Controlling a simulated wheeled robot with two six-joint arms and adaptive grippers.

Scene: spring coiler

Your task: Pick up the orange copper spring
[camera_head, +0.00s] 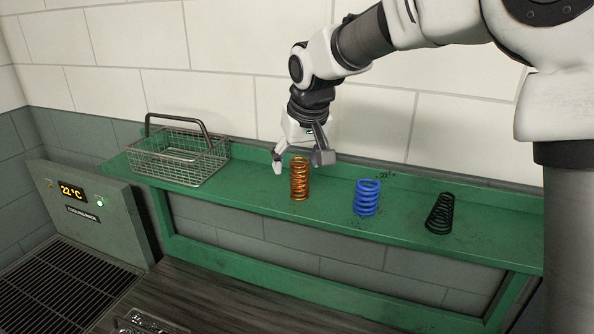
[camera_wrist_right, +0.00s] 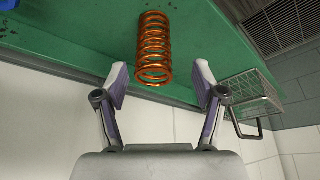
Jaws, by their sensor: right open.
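The orange copper spring (camera_head: 299,180) stands upright on the green shelf (camera_head: 250,195), left of a blue spring. My right gripper (camera_head: 300,164) is open above and around the top of the copper spring, with one finger to each side in the head view. In the right wrist view the copper spring (camera_wrist_right: 154,50) shows beyond and between the open fingertips of my right gripper (camera_wrist_right: 161,82). The spring's upper end lies near the fingertips, and I see no clear contact. My left gripper is not in view.
A blue spring (camera_head: 367,198) and a black conical spring (camera_head: 440,214) stand to the right on the shelf. A wire basket (camera_head: 178,155) with a handle stands at the left end. A tiled wall (camera_head: 240,40) rises close behind. A grey temperature panel (camera_head: 90,212) is at lower left.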

